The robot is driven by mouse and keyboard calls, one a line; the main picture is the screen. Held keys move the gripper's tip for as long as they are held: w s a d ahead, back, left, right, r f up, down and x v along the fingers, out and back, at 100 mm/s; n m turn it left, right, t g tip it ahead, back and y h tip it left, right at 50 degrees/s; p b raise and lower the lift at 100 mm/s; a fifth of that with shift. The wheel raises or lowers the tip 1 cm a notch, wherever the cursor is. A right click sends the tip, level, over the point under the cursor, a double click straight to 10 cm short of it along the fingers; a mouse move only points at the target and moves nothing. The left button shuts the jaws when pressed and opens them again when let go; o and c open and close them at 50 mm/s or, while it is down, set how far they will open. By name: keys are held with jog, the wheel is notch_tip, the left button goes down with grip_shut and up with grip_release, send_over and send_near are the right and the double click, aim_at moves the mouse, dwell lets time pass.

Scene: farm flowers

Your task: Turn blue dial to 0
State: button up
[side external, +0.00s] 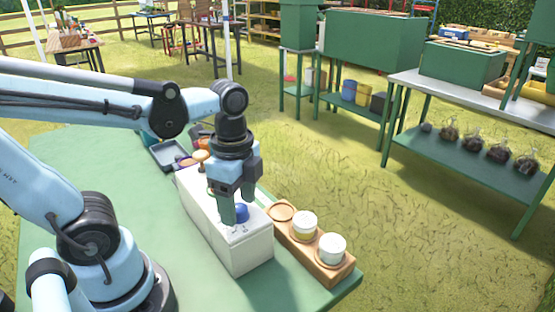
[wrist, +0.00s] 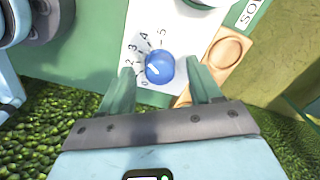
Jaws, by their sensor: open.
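The blue dial (side external: 241,213) sits on top of the white box (side external: 243,257), towards its near end. In the wrist view the blue dial (wrist: 160,67) has a white mark pointing lower left, towards the low end of the printed 0 to 5 scale (wrist: 138,60); the exact number is hard to tell. My gripper (side external: 238,206) points down over the dial and is open. In the wrist view its two green fingers (wrist: 160,78) stand on either side of the dial, with gaps visible. Whether the fingertips reach down to its level is unclear.
A wooden knob (side external: 201,156) and a dark tray (side external: 168,158) are farther back. The green table (side external: 300,294) is clear in front.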

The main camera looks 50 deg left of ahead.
jog(key=shift+f, duration=0.15)
jog(key=c, duration=1)
jog(key=shift+c, duration=0.2)
